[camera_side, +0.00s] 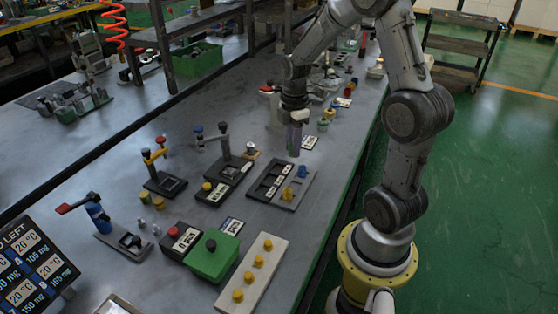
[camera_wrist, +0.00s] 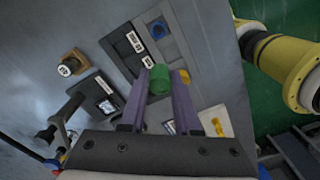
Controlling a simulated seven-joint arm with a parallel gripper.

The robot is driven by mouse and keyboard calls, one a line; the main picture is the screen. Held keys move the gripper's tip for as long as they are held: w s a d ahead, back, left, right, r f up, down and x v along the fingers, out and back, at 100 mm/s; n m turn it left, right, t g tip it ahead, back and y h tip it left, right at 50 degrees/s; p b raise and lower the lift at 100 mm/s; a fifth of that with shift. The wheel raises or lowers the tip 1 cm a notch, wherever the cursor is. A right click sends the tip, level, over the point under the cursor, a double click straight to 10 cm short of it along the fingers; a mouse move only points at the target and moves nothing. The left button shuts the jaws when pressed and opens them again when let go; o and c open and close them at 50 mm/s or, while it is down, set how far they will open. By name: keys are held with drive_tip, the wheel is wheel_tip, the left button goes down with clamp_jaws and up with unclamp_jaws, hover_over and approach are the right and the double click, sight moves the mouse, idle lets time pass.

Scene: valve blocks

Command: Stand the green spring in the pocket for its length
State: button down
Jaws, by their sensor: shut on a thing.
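My gripper (camera_wrist: 160,88) is shut on a green spring (camera_wrist: 159,80), seen in the wrist view as a green cylinder between the two purple fingers. In the side view my gripper (camera_side: 296,138) is above the bench, just beyond the dark pocket block (camera_side: 267,203), and the spring is not clear there. The block also shows in the wrist view (camera_wrist: 113,49), ahead of the fingers. It has labelled pockets on one side and a column with a blue piece (camera_side: 302,171) and a yellow piece (camera_side: 287,193) on the other. The spring is apart from the block.
A yellow cylinder (camera_wrist: 183,76) shows close to the right finger in the wrist view. A black fixture with a lever (camera_side: 224,145) stands left of the block. A green box (camera_side: 212,258) and a cream plate with yellow knobs (camera_side: 240,280) lie nearer the side camera.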

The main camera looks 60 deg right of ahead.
hover_over(279, 169)
wheel_tip(279, 169, down, 7)
drive_tip(key=shift+f, duration=1.5)
drive_tip(key=shift+f, duration=0.25)
